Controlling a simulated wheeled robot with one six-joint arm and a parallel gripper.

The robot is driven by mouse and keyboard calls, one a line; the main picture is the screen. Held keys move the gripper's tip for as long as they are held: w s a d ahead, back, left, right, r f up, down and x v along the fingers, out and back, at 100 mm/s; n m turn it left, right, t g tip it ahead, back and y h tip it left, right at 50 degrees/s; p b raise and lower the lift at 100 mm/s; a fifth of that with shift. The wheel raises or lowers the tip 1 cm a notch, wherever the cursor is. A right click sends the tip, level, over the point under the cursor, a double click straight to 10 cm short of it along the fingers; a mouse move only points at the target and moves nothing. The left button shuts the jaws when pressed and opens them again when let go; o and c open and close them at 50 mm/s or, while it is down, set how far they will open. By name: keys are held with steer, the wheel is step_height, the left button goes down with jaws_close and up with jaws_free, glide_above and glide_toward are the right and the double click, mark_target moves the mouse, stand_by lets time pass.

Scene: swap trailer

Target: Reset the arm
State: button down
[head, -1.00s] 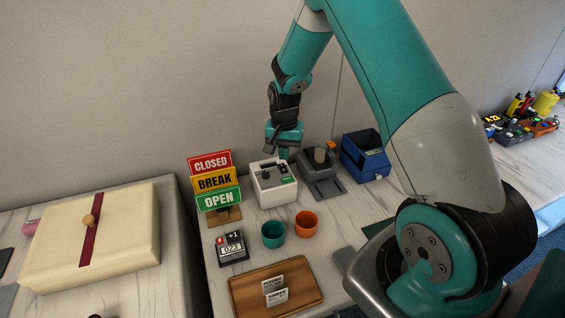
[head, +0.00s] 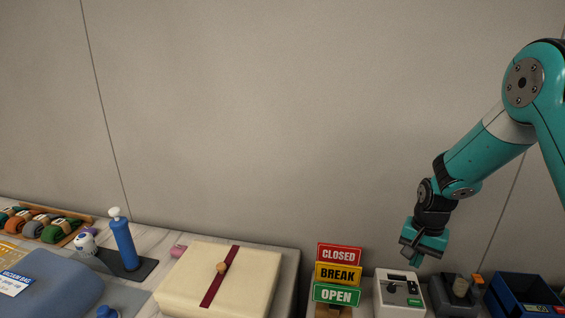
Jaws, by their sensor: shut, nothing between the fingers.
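My gripper (head: 414,258) hangs at the end of my teal arm at the right of the head view, pointing down. It is shut and empty. It is above the white box with a dark knob (head: 399,292) and the dark grey device (head: 456,294). From this angle I cannot tell the exact height of the gripper over them.
A sign stack reading CLOSED, BREAK, OPEN (head: 338,275) stands left of the white box. A blue bin (head: 524,296) is at the far right. A cream box with a red ribbon (head: 258,284), a blue pump bottle (head: 124,244) and rolled bundles (head: 33,229) stand further left.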

steer(key=s+a+r+n+y, duration=0.1)
steer(key=s+a+r+n, duration=0.35)
steer(key=a+r, duration=0.25)
steer(key=s+a+r+n+y, duration=0.1)
steer(key=s+a+r+n, duration=0.2)
steer(key=s+a+r, duration=0.35)
steer(key=s+a+r+n+y, duration=0.1)
steer(key=s+a+r+n, duration=0.2)
steer(key=s, duration=0.5)
steer(key=s+a+r+n, duration=0.4)
steer(key=s, duration=0.4)
steer(key=shift+s+a+r+n+y, duration=0.15)
steer(key=shift+s+a+n+y, duration=0.2)
steer(key=shift+a+y, duration=0.05)
steer(key=shift+w, duration=0.1)
